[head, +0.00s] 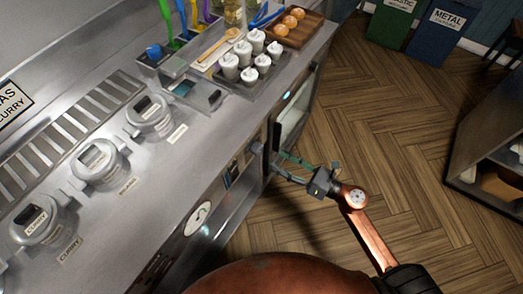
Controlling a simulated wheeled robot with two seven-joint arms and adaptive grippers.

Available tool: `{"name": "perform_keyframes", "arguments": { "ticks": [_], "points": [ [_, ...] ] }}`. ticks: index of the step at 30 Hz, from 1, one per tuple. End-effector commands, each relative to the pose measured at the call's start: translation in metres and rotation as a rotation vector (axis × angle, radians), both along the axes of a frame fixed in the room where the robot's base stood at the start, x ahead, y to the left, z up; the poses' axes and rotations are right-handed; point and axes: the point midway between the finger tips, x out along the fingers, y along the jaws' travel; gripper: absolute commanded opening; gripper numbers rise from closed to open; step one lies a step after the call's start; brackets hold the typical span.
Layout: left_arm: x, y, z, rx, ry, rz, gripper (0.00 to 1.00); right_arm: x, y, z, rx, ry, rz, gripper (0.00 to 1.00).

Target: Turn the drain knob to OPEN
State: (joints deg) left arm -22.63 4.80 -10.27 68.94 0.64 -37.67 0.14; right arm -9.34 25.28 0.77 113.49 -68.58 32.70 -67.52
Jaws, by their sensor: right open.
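A small grey knob (257,148) sticks out from the front panel of the steel counter; it appears to be the drain knob. Its markings are too small to read, so I cannot tell its setting. My right gripper (278,162) is open and empty in front of the panel, just right of and slightly below the knob. Its fingers point left toward the panel, and a small gap seems to lie between them and the knob. My left gripper is not in view.
The steel counter (185,180) carries lidded curry pots (100,163), a tray of white shakers (247,85) and a wooden board with orange food (304,22). A white gauge (198,218) sits lower on the front. Wooden floor (400,130) is clear at right, before a shelf (490,145).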

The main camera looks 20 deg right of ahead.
Motion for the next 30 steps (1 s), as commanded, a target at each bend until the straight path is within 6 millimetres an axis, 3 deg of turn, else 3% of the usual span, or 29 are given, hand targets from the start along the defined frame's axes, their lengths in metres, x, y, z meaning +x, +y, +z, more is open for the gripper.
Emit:
{"name": "perform_keyframes", "arguments": {
  "ticks": [15,27,30],
  "points": [
    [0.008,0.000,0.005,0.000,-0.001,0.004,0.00,0.052,0.044,0.003,-0.009,-0.011,0.004,0.49],
    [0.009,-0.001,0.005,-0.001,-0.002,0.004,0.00,0.058,0.049,0.003,-0.008,-0.009,0.003,0.49],
    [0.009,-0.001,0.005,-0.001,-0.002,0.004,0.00,0.058,0.049,0.003,-0.008,-0.009,0.003,0.42]
  ]
}}
